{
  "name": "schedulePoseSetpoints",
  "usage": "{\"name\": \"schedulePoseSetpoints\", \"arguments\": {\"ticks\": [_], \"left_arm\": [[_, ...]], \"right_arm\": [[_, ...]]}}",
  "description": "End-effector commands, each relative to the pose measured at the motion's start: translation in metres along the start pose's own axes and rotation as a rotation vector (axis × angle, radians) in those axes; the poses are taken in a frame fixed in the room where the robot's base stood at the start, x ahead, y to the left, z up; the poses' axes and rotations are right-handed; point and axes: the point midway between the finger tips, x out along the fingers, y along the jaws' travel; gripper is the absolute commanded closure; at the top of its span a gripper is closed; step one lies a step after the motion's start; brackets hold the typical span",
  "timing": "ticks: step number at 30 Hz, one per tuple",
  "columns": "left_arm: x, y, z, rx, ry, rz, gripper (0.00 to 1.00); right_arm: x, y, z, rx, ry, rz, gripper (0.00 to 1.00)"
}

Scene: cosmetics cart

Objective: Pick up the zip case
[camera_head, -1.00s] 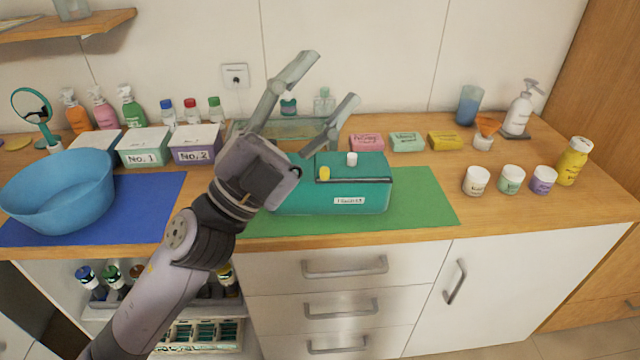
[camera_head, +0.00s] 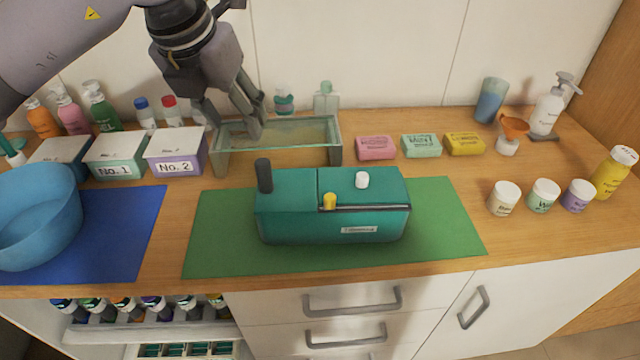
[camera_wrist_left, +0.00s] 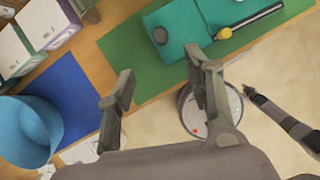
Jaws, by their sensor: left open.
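The zip case (camera_head: 290,220) is a teal box-like case lying on the green mat (camera_head: 450,230). It has a dark seam, a yellow tab (camera_head: 329,201), a white knob-like piece (camera_head: 362,180), a dark upright cylinder (camera_head: 264,175) at its left end and a white label in front. My left gripper (camera_head: 243,112) is open and empty, above the glass-topped stand behind the case and apart from it. In the left wrist view the open fingers (camera_wrist_left: 160,92) show below the case (camera_wrist_left: 178,40), which is partly cut off.
The glass-topped stand (camera_head: 335,152) is close behind the case. A blue basin (camera_head: 40,215) on a blue mat (camera_head: 120,240) and lidded boxes (camera_head: 176,160) stand left. Soap bars (camera_head: 421,146) and small jars (camera_head: 544,196) stand right. The green mat around the case is clear.

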Motion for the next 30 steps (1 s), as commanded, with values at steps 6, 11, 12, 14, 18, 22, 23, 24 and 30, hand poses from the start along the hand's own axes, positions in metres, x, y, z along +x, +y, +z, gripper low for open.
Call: {"name": "schedulePoseSetpoints", "arguments": {"ticks": [6,11,12,14,18,22,23,24,30], "left_arm": [[0.022,0.005,0.001,-0.006,0.004,0.021,0.53],[0.057,0.005,0.001,-0.005,0.005,0.020,0.53],[0.066,0.005,0.001,-0.005,0.004,0.019,0.53],[0.079,0.005,0.002,-0.005,0.003,0.019,0.53],[0.103,0.005,0.002,-0.005,0.002,0.017,0.53],[0.116,0.005,0.002,-0.004,-0.001,0.017,0.53],[0.117,0.005,0.002,-0.004,-0.001,0.017,0.53],[0.119,0.005,0.002,-0.004,-0.001,0.017,0.53],[0.140,0.003,0.010,-0.004,0.003,0.018,0.53]], "right_arm": [[-0.010,-0.002,0.011,0.001,-0.016,-0.002,0.60],[-0.024,-0.007,0.048,0.001,-0.074,-0.009,0.60],[-0.027,-0.008,0.052,0.001,-0.082,-0.011,0.60],[-0.032,-0.009,0.055,0.001,-0.085,-0.011,0.60],[-0.037,-0.006,0.039,0.001,-0.064,-0.008,0.60],[-0.037,-0.003,0.014,0.001,-0.024,-0.005,0.60],[-0.037,-0.003,0.010,0.001,-0.018,-0.004,0.60],[-0.038,-0.003,0.007,0.001,-0.013,-0.004,0.60],[-0.058,-0.005,0.010,0.002,-0.024,-0.007,0.60]]}}
